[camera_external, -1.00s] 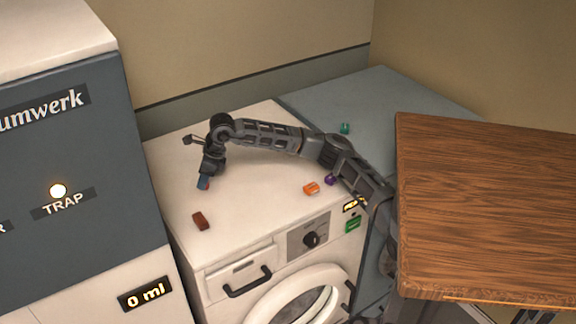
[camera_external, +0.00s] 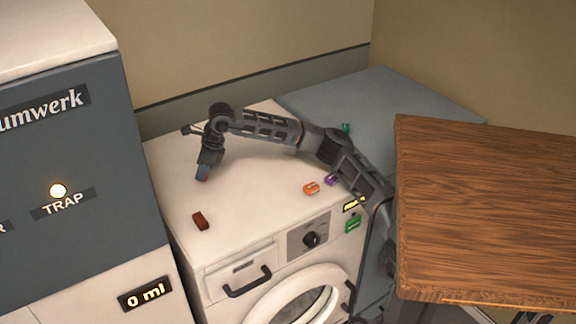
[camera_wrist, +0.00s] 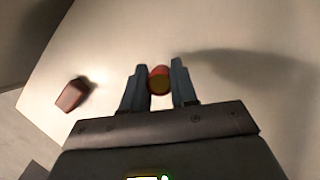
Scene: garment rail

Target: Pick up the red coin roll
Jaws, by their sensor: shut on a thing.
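My gripper (camera_external: 203,174) points down over the back left part of the white washing machine top. In the external view the fingers hide most of the roll, and only a little red shows. I cannot tell for sure whether the roll is clear of the surface.
A brown-red block (camera_external: 201,221) lies near the front left of the white top (camera_external: 245,205); it also shows in the wrist view (camera_wrist: 72,95). Orange (camera_external: 311,188) and purple (camera_external: 331,180) items lie to the right. A teal item (camera_external: 345,127) lies behind my arm. A wooden table (camera_external: 490,210) stands at right.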

